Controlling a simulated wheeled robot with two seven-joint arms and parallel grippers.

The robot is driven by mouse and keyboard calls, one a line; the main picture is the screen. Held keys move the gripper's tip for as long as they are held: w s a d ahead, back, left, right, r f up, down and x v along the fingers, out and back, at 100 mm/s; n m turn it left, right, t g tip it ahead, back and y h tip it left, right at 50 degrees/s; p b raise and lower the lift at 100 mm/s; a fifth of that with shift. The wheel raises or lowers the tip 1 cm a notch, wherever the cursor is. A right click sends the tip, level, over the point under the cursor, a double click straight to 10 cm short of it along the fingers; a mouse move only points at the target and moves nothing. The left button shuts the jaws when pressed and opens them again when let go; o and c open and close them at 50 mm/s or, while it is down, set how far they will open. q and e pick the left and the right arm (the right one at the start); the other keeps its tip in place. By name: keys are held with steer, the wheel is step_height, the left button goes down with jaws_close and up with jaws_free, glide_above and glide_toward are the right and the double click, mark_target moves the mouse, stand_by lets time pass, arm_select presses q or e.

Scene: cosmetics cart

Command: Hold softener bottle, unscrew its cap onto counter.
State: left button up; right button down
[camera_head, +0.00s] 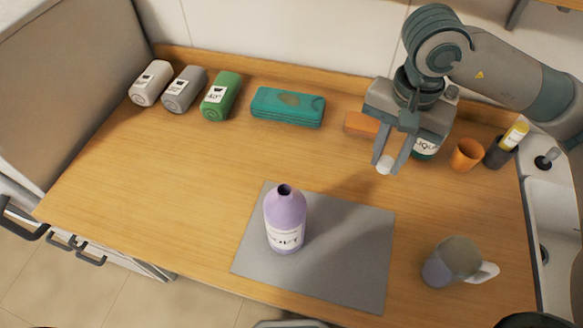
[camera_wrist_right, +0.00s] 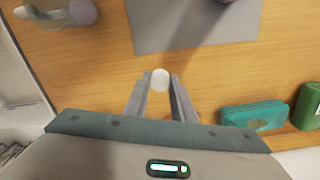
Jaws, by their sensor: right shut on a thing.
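The softener bottle (camera_head: 286,222) is light purple with a white label and stands upright on the grey mat (camera_head: 350,284). Its dark neck opening is bare. My right gripper (camera_head: 385,162) is above the counter, behind and to the right of the bottle, shut on a small white cap (camera_head: 384,168). The cap also shows between the fingertips in the right wrist view (camera_wrist_right: 160,80). The cap is apart from the bottle and appears to be held above the counter. My left gripper is not in view.
An orange cup (camera_head: 467,155), a dark container (camera_head: 503,150) and a sink (camera_head: 553,210) are at the right. A mug (camera_head: 456,262) stands front right. The left counter is clear.

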steer(key=shift+s+f+m, duration=0.35)
steer(key=shift+s+m, duration=0.4)
steer(key=shift+m, duration=0.35)
steer(key=shift+w+a+f, duration=0.1)
steer(key=shift+w+a, duration=0.1)
steer(key=w+a+f+p, duration=0.1)
steer(key=w+a+f, duration=0.1)
steer(key=w+a+f+p, duration=0.2)
steer(key=a, duration=0.1)
steer(key=w+a+f+p, duration=0.1)
steer(key=w+a+f, duration=0.1)
steer(key=a, duration=0.1)
steer(key=shift+w+a+f+p, duration=0.1)
steer(key=shift+w+p, duration=0.15)
steer(key=shift+p, duration=0.1)
steer(key=shift+w+a+f, duration=0.2)
steer(key=shift+a+f, duration=0.05)
steer(key=shift+f, duration=0.05)
steer(key=shift+f, duration=0.1)
